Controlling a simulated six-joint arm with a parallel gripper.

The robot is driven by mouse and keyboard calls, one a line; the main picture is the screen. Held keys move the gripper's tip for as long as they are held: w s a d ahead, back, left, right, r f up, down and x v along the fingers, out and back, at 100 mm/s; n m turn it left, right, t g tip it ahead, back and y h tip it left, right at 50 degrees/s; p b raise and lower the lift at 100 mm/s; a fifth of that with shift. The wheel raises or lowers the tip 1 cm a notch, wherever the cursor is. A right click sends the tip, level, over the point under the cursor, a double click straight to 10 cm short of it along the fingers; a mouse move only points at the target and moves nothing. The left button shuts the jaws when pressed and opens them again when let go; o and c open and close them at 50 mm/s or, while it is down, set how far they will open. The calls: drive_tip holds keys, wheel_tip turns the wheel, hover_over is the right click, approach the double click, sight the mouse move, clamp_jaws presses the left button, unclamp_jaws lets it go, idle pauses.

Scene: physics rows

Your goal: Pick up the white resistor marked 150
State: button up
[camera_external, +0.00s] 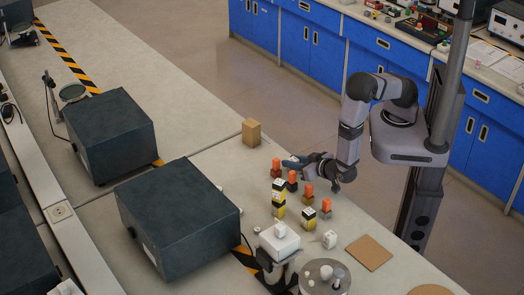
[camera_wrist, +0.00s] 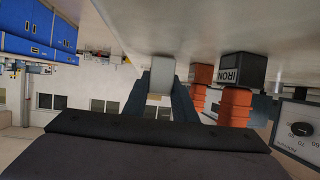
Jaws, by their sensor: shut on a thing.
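My gripper (camera_external: 294,162) is over the far part of the bench, close to the orange-topped pieces. In the wrist view my gripper (camera_wrist: 160,82) has its two dark fingers on either side of a pale whitish block (camera_wrist: 160,74) and is shut on it. No marking can be read on this block, so I cannot tell whether it is the one marked 150. In the external view the held block cannot be made out. Another small white block (camera_external: 330,239) stands on the bench to the right, its marking too small to read.
Orange-topped pieces (camera_external: 308,190) and yellow-black blocks (camera_external: 279,198) stand close below my gripper. A block marked IRON (camera_wrist: 241,70) shows in the wrist view. A wooden block (camera_external: 251,132), dark boxes (camera_external: 180,220) and a white-topped apparatus (camera_external: 279,243) are nearby. A brown square (camera_external: 369,252) lies right.

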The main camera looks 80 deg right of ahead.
sight(294, 159)
drive_tip(key=shift+r, duration=4.9)
